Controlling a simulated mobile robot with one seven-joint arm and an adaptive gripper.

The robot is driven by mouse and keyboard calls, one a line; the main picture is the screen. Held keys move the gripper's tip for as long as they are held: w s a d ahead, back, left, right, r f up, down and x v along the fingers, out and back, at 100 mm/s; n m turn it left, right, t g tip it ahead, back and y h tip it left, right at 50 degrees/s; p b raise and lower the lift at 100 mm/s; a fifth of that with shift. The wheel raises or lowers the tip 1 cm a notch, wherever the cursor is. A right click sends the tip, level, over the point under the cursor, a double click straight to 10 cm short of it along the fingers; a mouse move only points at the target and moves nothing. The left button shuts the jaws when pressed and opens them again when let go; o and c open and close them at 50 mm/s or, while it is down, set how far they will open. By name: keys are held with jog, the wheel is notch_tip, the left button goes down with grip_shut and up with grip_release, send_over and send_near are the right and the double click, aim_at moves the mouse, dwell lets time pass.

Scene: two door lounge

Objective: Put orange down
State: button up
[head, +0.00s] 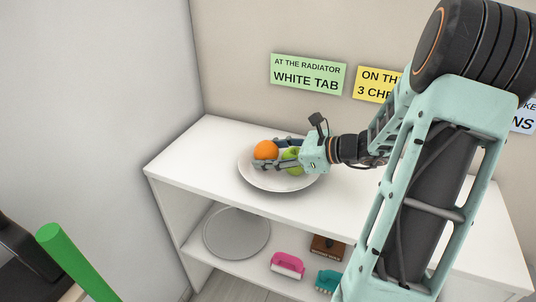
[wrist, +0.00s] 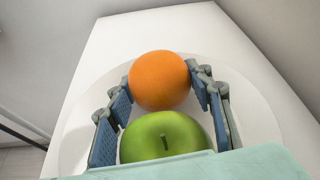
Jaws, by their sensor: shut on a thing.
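The orange (head: 265,149) is held between the fingertips of my gripper (head: 269,153), over the white plate (head: 290,186) on the shelf top. The orange also shows in the wrist view (wrist: 159,80), with a blue-padded finger on each side. A green apple (wrist: 164,138) lies between the fingers, nearer the palm; it shows partly in the head view (head: 292,155), behind a finger. I cannot tell whether the orange touches the plate or the apple.
The white shelf top (head: 360,205) has free room to the right of the plate. The lower shelf holds a round grey disc (head: 236,233), a pink brush (head: 287,264), a teal brush (head: 328,281) and a brown box (head: 327,247). Labels (head: 308,74) hang on the wall behind.

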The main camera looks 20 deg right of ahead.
jog(key=o, duration=1.3)
jog(key=shift+f, duration=0.15)
jog(key=shift+r, duration=0.3)
jog(key=p+v, duration=0.2)
jog(key=v, duration=1)
jog(key=shift+f+p, duration=0.1)
jog(key=shift+p, duration=0.25)
